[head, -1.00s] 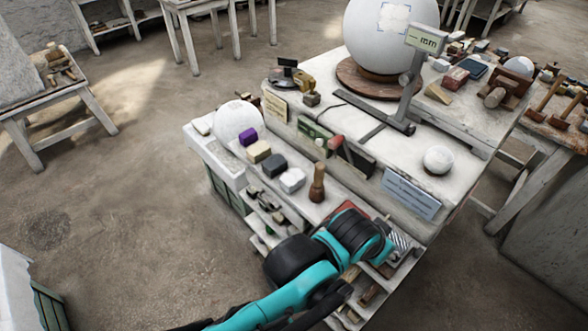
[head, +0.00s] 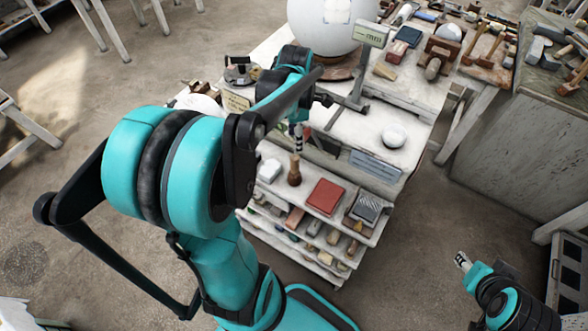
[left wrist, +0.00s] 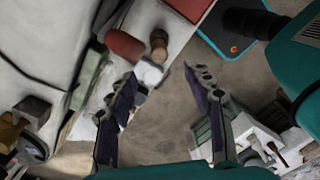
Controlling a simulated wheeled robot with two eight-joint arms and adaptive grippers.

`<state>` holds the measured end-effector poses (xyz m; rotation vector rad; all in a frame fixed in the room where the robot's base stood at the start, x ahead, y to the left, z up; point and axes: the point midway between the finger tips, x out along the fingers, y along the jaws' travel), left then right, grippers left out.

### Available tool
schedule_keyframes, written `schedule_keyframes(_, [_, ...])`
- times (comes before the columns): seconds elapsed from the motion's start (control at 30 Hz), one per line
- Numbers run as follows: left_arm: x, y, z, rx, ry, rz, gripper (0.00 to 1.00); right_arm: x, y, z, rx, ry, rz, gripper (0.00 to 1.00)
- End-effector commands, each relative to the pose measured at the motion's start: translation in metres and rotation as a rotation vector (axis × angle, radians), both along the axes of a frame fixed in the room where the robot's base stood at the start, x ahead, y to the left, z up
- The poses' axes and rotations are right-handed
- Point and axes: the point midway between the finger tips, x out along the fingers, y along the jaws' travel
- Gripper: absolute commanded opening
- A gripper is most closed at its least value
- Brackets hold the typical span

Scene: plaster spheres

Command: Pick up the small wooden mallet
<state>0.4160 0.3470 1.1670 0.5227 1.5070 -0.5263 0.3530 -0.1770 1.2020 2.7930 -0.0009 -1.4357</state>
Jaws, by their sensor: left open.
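The small wooden mallet (head: 294,172) stands upright on the lower front ledge of the workbench, its brown wood showing just below my left gripper (head: 298,132). In the left wrist view the mallet (left wrist: 158,45) appears beyond the fingertips, near the middle. My left gripper (left wrist: 165,88) is open, with nothing between its fingers. In the head view its fingers are small and partly hidden by my arm, and I cannot tell the exact gap to the mallet. My right gripper (head: 462,262) is at the lower right, away from the bench; its opening is too small to judge.
A white block (head: 269,170) stands left of the mallet and a red slab (head: 325,197) lies right of it. A sign (head: 375,165), a small plaster sphere (head: 394,136) and a large sphere (head: 330,20) are behind. Shelves with tools lie below the ledge.

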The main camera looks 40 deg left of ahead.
Motion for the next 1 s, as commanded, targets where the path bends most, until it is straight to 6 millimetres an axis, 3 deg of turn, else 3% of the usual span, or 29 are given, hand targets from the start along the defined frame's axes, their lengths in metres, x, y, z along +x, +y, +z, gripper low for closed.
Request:
schedule_keyframes(0.2, [0.0,0.0,-0.042,0.001,-0.001,-0.002,0.51,0.0,0.0,-0.01,0.0,0.0,0.0,0.4])
schedule_keyframes(0.47, [0.0,0.001,-0.064,0.0,-0.001,-0.003,0.51,0.0,0.0,-0.013,0.0,0.0,0.0,0.4])
schedule_keyframes(0.7, [0.0,0.003,-0.1,0.001,-0.002,-0.004,0.51,0.0,0.0,-0.021,0.0,0.0,0.0,0.4])
schedule_keyframes(1.0, [0.0,0.003,-0.106,0.001,-0.002,-0.004,0.51,0.0,0.0,-0.021,0.0,0.0,0.0,0.4])
